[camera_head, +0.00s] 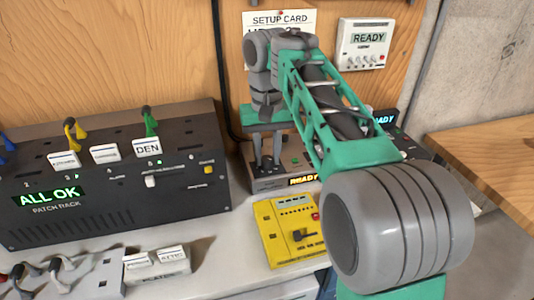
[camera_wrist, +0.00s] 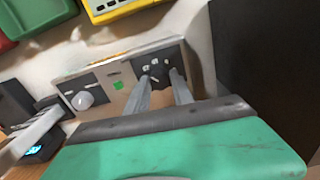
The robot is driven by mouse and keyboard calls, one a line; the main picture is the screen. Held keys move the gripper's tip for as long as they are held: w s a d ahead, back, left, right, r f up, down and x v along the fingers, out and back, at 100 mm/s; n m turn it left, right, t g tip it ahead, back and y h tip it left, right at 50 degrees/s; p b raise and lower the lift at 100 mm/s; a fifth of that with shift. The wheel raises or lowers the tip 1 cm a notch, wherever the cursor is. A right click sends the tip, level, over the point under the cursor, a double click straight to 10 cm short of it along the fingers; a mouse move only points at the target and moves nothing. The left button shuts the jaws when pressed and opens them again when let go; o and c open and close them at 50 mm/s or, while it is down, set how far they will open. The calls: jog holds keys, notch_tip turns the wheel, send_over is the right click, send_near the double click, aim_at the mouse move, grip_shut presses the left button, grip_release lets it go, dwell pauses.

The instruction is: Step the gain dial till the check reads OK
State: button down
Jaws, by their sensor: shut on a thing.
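My gripper (camera_head: 267,168) points down at a grey-brown box (camera_head: 293,161) with a lit READY display (camera_head: 303,181). In the wrist view its two fingers (camera_wrist: 161,72) reach a dark panel (camera_wrist: 155,60) on that box. They are shut on a small dark part there, apparently a dial, mostly hidden between the fingertips. Its label and pointer cannot be read. A round white knob (camera_wrist: 84,99) and a green square (camera_wrist: 119,85) show beside the fingers. My arm hides part of the box in the head view.
A black patch rack (camera_head: 110,185) reading ALL OK stands left. A yellow box (camera_head: 287,232) lies in front. A wall unit (camera_head: 364,44) reads READY, beside a setup card (camera_head: 280,20). A wooden table (camera_head: 490,160) stands right.

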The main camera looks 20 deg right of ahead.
aim_at(267, 158)
dwell(0.4)
jog(key=c, duration=1.1)
grip_release()
notch_tip(267, 158, up, 8)
jog(key=p, duration=0.7)
jog(key=shift+f, duration=0.1)
